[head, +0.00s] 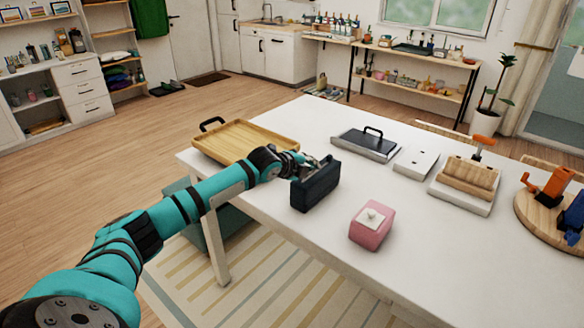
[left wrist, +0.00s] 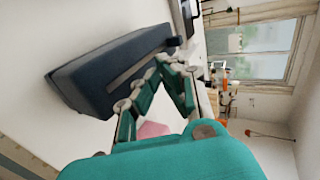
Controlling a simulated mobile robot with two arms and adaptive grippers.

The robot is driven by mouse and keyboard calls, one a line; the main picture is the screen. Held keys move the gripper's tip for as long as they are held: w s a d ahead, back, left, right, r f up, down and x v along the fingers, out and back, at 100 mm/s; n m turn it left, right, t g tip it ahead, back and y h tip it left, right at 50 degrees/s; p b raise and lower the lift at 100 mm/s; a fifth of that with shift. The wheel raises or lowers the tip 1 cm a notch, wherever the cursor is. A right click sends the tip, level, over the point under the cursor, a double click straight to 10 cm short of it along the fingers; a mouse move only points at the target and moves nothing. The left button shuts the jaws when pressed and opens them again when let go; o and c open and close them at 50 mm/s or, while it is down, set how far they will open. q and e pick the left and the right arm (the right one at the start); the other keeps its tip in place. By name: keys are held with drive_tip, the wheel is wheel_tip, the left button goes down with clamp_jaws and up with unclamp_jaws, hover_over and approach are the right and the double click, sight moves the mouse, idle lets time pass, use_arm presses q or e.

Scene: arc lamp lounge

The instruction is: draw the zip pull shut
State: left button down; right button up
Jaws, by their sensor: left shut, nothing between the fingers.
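A dark navy pouch (head: 315,187) stands upright on the white table, left of the pink box. In the left wrist view the pouch (left wrist: 85,85) lies across the upper left, with a grey zip strip (left wrist: 138,70) along its top. A small dark tab (left wrist: 173,41) at the strip's far end may be the zip pull. My left gripper (head: 326,162) is at the top of the pouch. In the left wrist view its fingers (left wrist: 172,65) are closed together and empty, beside the strip near the tab. I cannot tell whether they touch it. My right gripper is out of view.
A pink box (head: 371,232) with a white top stands right of the pouch. A wooden tray (head: 245,141) lies behind left. A dark-handled case (head: 366,144), a white plate (head: 415,163) and a wooden block on a board (head: 467,178) stand farther back. The table front is clear.

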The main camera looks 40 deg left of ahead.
use_arm(q)
drive_tip(key=shift+s+d, duration=0.1)
drive_tip(key=shift+s, duration=0.2)
drive_tip(key=shift+s+d+r+b, duration=0.15)
drive_tip(key=shift+s+r+b, duration=0.1)
drive_tip(key=shift+b, duration=0.1)
drive_tip(key=v, duration=0.5)
drive_tip(key=shift+r+b, duration=0.2)
drive_tip(key=shift+b, duration=0.2)
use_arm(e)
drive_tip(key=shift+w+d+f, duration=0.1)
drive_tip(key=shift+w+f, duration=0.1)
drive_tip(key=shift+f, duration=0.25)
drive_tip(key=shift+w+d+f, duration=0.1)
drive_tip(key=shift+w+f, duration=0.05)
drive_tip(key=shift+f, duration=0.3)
